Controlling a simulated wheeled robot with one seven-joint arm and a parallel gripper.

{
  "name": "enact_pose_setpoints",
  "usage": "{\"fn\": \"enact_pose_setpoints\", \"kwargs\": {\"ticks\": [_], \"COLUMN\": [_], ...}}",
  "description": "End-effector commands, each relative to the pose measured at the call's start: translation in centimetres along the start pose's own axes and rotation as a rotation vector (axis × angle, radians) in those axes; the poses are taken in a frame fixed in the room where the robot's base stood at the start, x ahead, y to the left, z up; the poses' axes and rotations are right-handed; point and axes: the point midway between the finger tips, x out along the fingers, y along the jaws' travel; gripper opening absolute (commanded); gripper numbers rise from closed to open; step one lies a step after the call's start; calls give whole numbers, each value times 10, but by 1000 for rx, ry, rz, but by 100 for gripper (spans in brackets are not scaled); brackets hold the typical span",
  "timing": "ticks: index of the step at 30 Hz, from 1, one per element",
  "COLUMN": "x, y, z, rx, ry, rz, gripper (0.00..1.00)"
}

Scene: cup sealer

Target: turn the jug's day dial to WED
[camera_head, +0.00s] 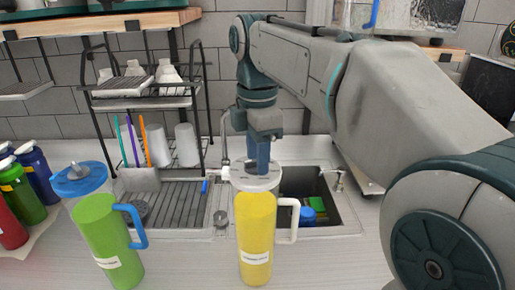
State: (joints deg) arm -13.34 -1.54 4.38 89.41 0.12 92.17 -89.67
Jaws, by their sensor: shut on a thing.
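A yellow jug (256,236) with a white handle and a pale lid (246,181) stands upright on the counter in front of the sink. My gripper (261,170) points straight down onto the lid from above. Its blue fingers are shut on the day dial at the lid's top. The fingers hide most of the dial, and I cannot read which day it shows. A green jug (105,240) with a blue handle and a blue lid (80,178) stands to the left, apart from my gripper. The small labels on both jugs are too small to read.
A sink (330,206) with a drainboard (170,206) lies behind the jugs. A black rack (146,97) with cups stands at the back left. Several coloured bottles (34,180) stand at the far left. Counter between the two jugs is clear.

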Motion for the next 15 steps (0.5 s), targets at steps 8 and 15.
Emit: {"fn": "enact_pose_setpoints", "kwargs": {"ticks": [8, 15], "x": [-1, -1], "y": [-2, -3], "z": [0, 0], "rx": [264, 492], "ry": [0, 0], "rz": [1, 1], "gripper": [17, 17]}}
